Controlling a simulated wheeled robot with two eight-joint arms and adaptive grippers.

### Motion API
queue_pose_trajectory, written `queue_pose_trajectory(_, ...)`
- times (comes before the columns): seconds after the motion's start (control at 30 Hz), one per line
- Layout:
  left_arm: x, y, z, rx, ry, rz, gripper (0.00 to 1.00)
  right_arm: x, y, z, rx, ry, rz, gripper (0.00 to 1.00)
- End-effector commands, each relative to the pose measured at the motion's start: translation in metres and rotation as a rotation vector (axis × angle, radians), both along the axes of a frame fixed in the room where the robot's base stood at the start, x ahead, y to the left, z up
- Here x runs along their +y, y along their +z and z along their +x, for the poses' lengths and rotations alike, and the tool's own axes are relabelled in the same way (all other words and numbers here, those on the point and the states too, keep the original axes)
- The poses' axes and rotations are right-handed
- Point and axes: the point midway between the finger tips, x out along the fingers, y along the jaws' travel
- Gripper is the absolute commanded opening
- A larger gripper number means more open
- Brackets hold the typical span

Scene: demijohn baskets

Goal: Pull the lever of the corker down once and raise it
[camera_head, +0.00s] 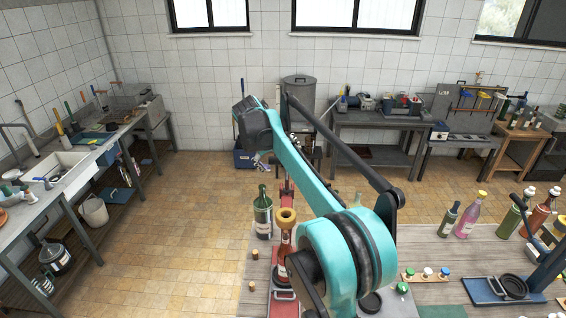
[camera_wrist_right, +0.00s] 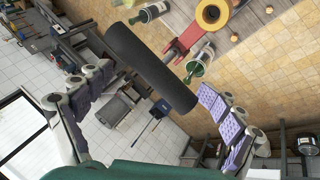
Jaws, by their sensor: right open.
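The corker, with a red frame (camera_wrist_right: 198,38) and a yellow ring (camera_head: 286,216), stands on the wooden table in the head view. A bottle-like shape shows below its ring. The lever's thick black handle (camera_wrist_right: 150,66) crosses the upper middle of the right wrist view. My right gripper (camera_wrist_right: 155,85) is open, with its purple-padded fingers on either side of the handle; I cannot tell whether they touch it. In the head view my teal right arm hides most of the lever, and only a bit of the gripper (camera_head: 262,160) shows. My left gripper is out of view.
A dark green bottle (camera_head: 263,214) stands left of the corker, with corks (camera_head: 254,254) nearby. Other bottles (camera_head: 469,214), coloured caps (camera_head: 428,273) and a blue-based device (camera_head: 500,290) are on the right of the table. Open tiled floor (camera_head: 180,225) lies to the left.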

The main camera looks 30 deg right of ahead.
Motion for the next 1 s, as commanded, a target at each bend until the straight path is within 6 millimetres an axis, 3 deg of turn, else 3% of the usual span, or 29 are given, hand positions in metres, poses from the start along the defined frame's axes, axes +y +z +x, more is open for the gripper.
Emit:
queue_pose_trajectory(0.2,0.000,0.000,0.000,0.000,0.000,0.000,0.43,0.025,0.042,-0.012,0.001,0.002,0.000,0.92)
queue_pose_trajectory(0.43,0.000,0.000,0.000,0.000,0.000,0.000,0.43,0.043,0.074,-0.021,0.000,0.000,0.000,0.92)
queue_pose_trajectory(0.6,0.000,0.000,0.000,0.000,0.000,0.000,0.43,0.048,0.083,-0.024,0.001,-0.002,0.001,0.92)
queue_pose_trajectory(1.0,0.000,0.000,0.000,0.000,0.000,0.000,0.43,0.049,0.083,-0.024,0.000,-0.001,0.000,0.92)
